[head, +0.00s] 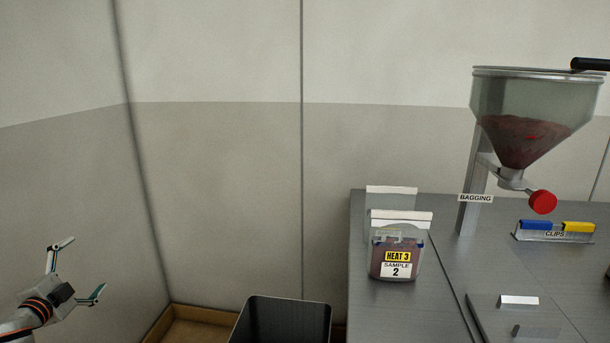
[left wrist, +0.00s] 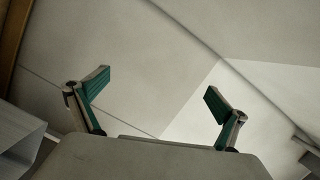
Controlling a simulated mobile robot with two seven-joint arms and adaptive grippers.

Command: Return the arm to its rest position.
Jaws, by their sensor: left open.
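My left gripper (head: 84,267) is at the lower left of the head view, raised in front of the bare wall, with its fingers spread. It is open and empty. In the left wrist view its two green-padded fingers (left wrist: 158,98) stand wide apart with only wall between them. It touches nothing that I can see. My right gripper is not in either view.
A dark bin (head: 285,318) stands left of the grey bench (head: 420,318). On the bench are a bag labelled HEAT 3 SAMPLE 2 (head: 397,257), a hopper (head: 535,105) with a red knob, and a clip rack (head: 554,236). Space around the left gripper looks clear.

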